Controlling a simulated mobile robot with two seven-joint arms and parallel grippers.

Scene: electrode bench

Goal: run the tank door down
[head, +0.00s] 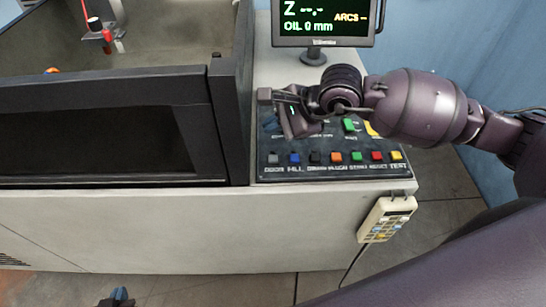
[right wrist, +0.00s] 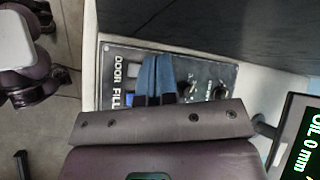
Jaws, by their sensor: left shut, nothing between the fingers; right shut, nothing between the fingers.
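The tank door (head: 95,138), a dark window in a thick black frame, stands across the tank's front, its top close to the tank rim. The DOOR button (head: 273,159) is grey, at the left end of the button row on the control panel (head: 330,172). In the right wrist view, the grey DOOR button (right wrist: 133,71) is beside the blue fingers. My right gripper (head: 271,124) is shut and empty above the panel's left part, behind the button row; contact cannot be told. My left gripper (head: 119,295) is shut and empty, low in front of the cabinet, mostly out of frame.
Blue FILL (head: 295,159) is immediately right of DOOR, with several other buttons further right. A monitor (head: 322,22) showing "OIL 0 mm" stands behind the panel. A corded hand pendant (head: 387,220) hangs on the cabinet front. Black knobs (right wrist: 190,88) lie near the right fingers.

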